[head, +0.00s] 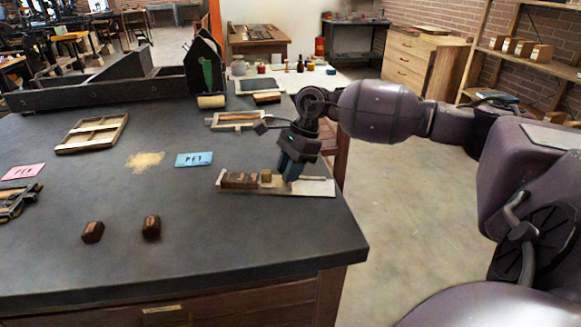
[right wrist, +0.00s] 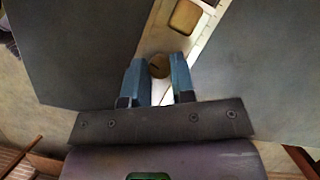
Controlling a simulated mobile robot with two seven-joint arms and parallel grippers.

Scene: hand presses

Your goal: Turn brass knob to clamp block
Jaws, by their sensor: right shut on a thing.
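A pale metal tray (head: 317,188) lies near the right end of the dark table. Dark brown wooden blocks (head: 240,181) sit in its left part, with a small lighter block (head: 266,176) beside them. My right gripper (head: 289,172) reaches down over the tray, right of the small block. In the right wrist view, its two blue fingers stand on either side of a round brass knob (right wrist: 159,66), and the gripper is shut on it. The knob is hidden in the head view. The tray (right wrist: 152,38) also shows in the wrist view. My left gripper is not in view.
Two loose dark blocks (head: 151,227) lie at the table's front. A blue card (head: 194,159), a wooden frame (head: 92,133) and a pink card (head: 23,171) lie further left. Another small tray (head: 236,119) lies behind. The table's right edge (head: 349,222) is close to the tray.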

